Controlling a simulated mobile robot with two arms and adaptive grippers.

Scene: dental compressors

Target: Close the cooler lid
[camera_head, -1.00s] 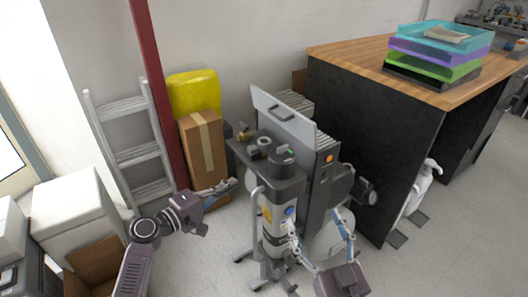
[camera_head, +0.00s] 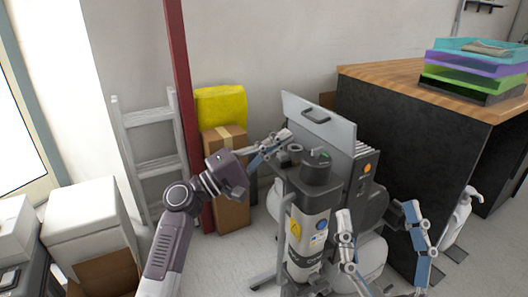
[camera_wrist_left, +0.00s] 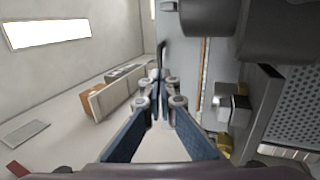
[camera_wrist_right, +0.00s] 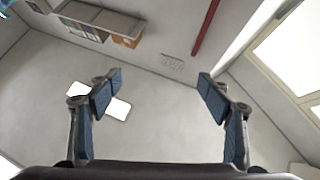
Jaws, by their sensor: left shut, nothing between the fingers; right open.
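The cooler lid (camera_head: 335,132) is a flat grey panel with a dark handle (camera_head: 316,116). In the head view it stands raised, tilted back, above the dental compressor unit (camera_head: 310,215). My left gripper (camera_head: 284,136) is shut and empty by the lid's lower left edge, above the compressor's top fittings; whether it touches the lid I cannot tell. In the left wrist view its fingers (camera_wrist_left: 160,88) meet with nothing between them. My right gripper (camera_head: 378,218) is open and empty in front of the compressor's right side; its spread fingers (camera_wrist_right: 158,88) also show in the right wrist view.
A black desk (camera_head: 420,150) with a wooden top and stacked trays (camera_head: 472,75) stands close on the right. A red post (camera_head: 184,100), a grey ladder (camera_head: 128,150), a cardboard box (camera_head: 230,190) and a yellow item (camera_head: 220,106) stand on the left. White boxes (camera_head: 85,225) are at lower left.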

